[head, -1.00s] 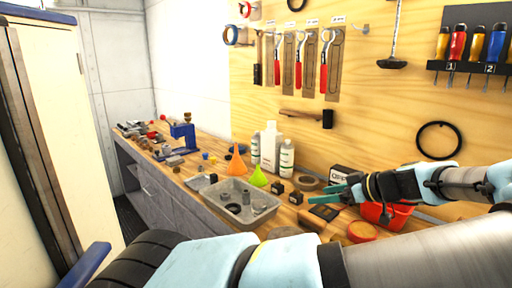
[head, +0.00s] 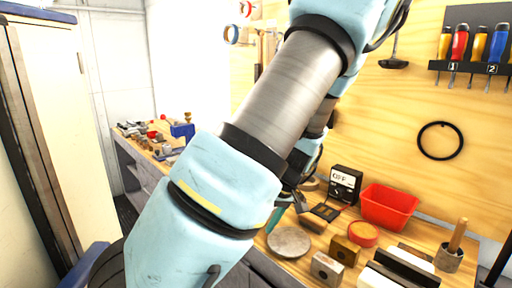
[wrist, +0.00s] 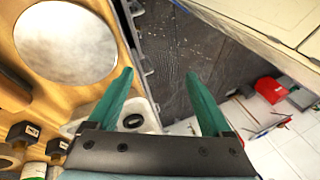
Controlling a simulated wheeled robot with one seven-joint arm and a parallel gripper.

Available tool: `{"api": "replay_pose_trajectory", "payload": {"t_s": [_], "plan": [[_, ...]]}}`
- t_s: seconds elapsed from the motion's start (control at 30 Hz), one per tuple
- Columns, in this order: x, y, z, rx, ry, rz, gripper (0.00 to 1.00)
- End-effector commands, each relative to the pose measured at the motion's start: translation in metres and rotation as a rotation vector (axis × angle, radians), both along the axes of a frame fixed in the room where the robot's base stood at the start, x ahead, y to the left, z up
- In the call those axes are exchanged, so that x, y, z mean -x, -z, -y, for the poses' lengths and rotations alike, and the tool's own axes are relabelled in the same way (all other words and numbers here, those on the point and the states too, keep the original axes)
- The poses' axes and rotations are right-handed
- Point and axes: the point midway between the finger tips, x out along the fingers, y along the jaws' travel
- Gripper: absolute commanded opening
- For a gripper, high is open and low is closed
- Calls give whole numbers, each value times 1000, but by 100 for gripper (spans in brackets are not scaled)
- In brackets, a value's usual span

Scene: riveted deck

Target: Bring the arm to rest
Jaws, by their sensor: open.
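My arm crosses the middle of the head view, folded up, and hides much of the bench behind it. In the wrist view my gripper (wrist: 160,95) has its two green fingers spread apart with nothing between them. It points down past the bench edge, with dark floor or bench front between the fingers. In the head view only a small green part of the gripper (head: 274,216) shows below the arm, beside a round grey disc (head: 289,242) on the bench.
The wooden bench (head: 285,268) holds a red bin (head: 388,207), a black OFF box (head: 345,184), a red round tin (head: 363,234), and several blocks. A blue vise (head: 183,131) stands farther back. Screwdrivers (head: 468,45) hang on the wall. A pale cabinet (head: 50,120) stands left.

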Motion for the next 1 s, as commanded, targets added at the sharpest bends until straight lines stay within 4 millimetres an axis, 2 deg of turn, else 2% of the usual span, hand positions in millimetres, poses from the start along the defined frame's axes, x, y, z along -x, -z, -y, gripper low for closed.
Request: {"api": "replay_pose_trajectory", "payload": {"t_s": [0.03, 0.2, 0.4, 0.6, 0.9, 1.0], "plan": [[4, -4, -9, 58, 14, -28, 83], [17, -22, -27, 219, 136, -77, 83], [28, -53, -46, 346, 308, -37, 83], [35, -77, -62, 377, 443, 24, 83], [45, -102, -82, 349, 589, 99, 83], [47, -75, -80, 355, 591, 79, 83]]}}
